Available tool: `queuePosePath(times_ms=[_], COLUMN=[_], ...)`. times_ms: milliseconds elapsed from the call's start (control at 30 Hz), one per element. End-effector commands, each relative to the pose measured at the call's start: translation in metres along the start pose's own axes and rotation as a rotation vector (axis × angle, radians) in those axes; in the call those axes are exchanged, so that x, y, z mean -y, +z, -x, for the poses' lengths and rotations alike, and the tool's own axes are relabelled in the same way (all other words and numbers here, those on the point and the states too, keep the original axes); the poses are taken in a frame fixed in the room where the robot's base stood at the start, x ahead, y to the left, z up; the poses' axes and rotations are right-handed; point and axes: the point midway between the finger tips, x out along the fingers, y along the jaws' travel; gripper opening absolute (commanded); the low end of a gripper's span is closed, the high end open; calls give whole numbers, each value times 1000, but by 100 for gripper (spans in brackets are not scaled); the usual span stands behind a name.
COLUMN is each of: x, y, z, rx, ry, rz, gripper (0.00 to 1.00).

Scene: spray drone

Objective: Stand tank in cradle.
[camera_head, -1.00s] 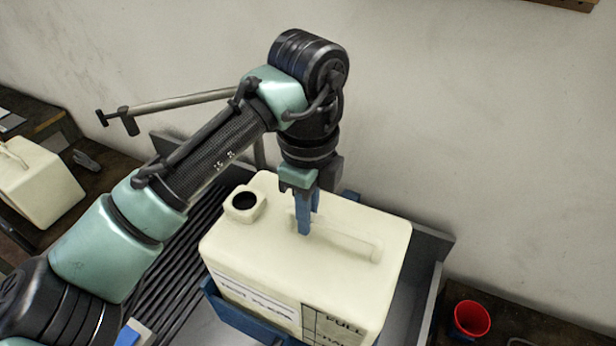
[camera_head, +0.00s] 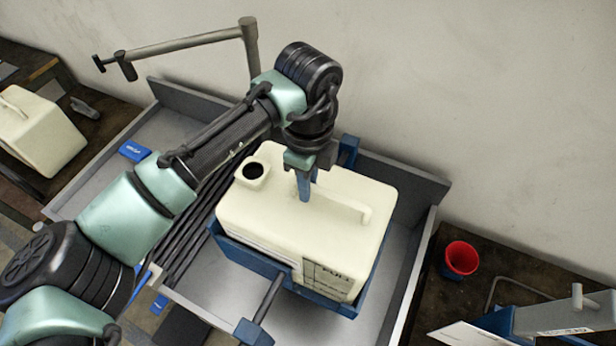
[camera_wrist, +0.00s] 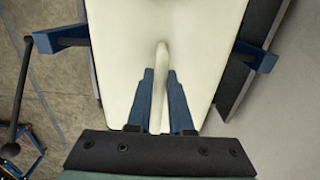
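The tank (camera_head: 310,215) is a cream jug with an open round neck, a long moulded handle on top and a printed "FULL" label. It stands upright within the blue cradle (camera_head: 262,262), whose sides surround its lower part. The tank's underside is hidden. My gripper (camera_head: 304,196) points down at the handle. In the wrist view the gripper's blue fingers (camera_wrist: 160,90) lie close along both sides of the handle and look shut on it.
The cradle sits in a grey tray (camera_head: 425,215) with raised walls. A red cup (camera_head: 461,259) stands on the dark surface at right. Another cream tank (camera_head: 35,130) is at far left. A blue block (camera_head: 134,151) lies in the tray's left part. A wall rises behind.

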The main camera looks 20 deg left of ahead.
Motion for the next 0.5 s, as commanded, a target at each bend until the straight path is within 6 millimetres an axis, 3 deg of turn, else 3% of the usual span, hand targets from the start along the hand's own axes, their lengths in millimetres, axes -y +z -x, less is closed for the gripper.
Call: queuePosePath(times_ms=[33,133,500], x=[0,0,0], y=[0,0,0], z=[-1,0,4], rx=[0,0,0], ry=[2,2,1], rz=[-1,0,0], gripper=[30,47,47])
